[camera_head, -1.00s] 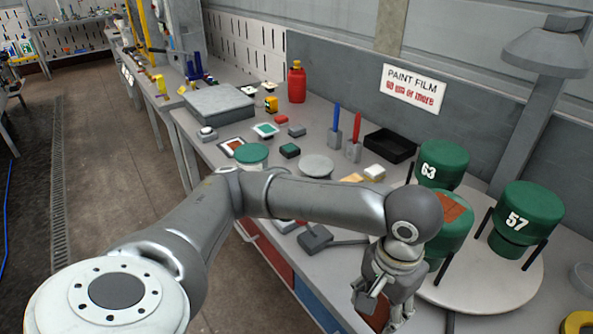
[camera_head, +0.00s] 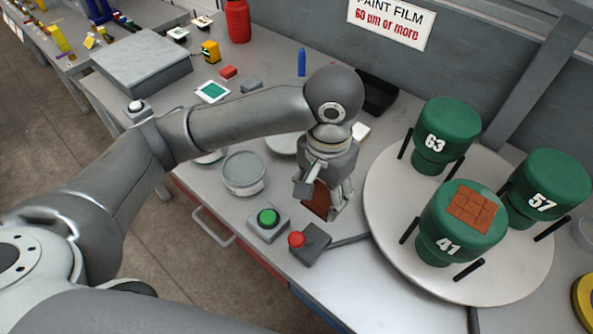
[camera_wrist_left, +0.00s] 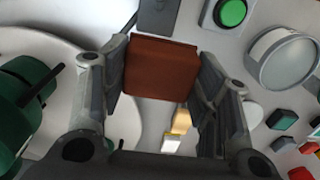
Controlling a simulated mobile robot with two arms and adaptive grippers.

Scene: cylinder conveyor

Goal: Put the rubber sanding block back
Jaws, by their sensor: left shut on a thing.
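My left gripper (camera_head: 326,198) is shut on a reddish-brown block, which I take to be the rubber sanding block (camera_head: 317,200). It holds the block above the grey bench, left of the turntable and behind the red-button switch box. In the left wrist view the block (camera_wrist_left: 160,68) sits between the two fingers, with its broad face showing. In that view the bench surface and a yellowish block (camera_wrist_left: 181,120) show beyond it. My right gripper is not in view.
The white turntable (camera_head: 385,190) carries green cylinders 63 (camera_head: 447,122), 57 (camera_head: 548,175) and 41 (camera_head: 437,215); 41 has a brown checkered patch on top. A green button (camera_head: 267,217), red-button box (camera_head: 310,243) and round tin (camera_head: 244,172) stand near the bench's front edge. Small blocks lie behind my arm.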

